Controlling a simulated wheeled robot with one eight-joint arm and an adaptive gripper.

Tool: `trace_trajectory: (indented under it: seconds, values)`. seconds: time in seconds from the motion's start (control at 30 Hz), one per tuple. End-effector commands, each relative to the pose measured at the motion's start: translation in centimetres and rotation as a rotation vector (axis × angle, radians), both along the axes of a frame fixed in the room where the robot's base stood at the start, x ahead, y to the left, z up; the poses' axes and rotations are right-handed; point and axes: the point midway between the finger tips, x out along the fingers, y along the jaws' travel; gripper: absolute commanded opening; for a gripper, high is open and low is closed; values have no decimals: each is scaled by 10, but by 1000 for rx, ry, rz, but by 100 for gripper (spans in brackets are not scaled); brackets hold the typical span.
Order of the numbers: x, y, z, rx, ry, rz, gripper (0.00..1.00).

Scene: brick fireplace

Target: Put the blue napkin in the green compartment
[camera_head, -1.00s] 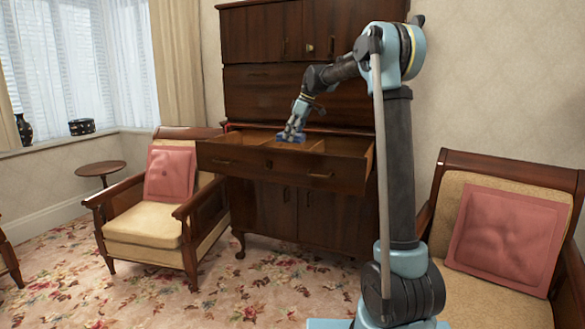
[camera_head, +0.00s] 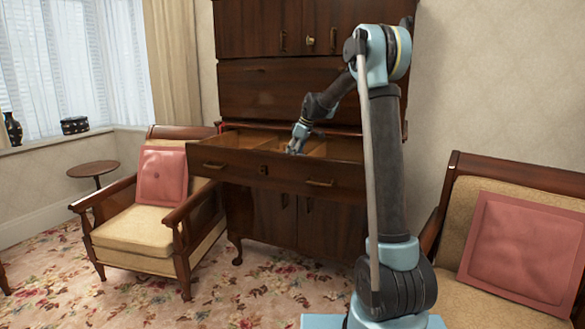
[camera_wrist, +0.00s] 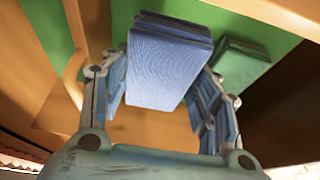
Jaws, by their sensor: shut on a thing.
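The blue napkin (camera_wrist: 168,68), a folded stack, sits between the fingers of my gripper (camera_wrist: 160,95) in the wrist view. My gripper is shut on it. The green compartment (camera_wrist: 225,18) shows as a bright green floor behind and beyond the napkin. In the head view, my gripper (camera_head: 296,147) reaches down into the open drawer (camera_head: 280,174), its fingertips partly hidden by the drawer front. The napkin cannot be made out clearly there. Whether it touches the green floor is unclear.
A dark green folded item (camera_wrist: 240,62) lies just right of the napkin. Wooden dividers (camera_wrist: 72,78) and drawer walls are close around my gripper. An armchair (camera_head: 150,215) stands left of the cabinet (camera_head: 285,100), another (camera_head: 515,240) at the right.

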Motion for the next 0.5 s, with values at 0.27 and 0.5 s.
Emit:
trace_trajectory:
  seconds: [0.27, 0.5]
  values:
    - [1, -2, -22, 0, 0, -2, 33]
    - [0, -2, -46, 0, 0, -2, 33]
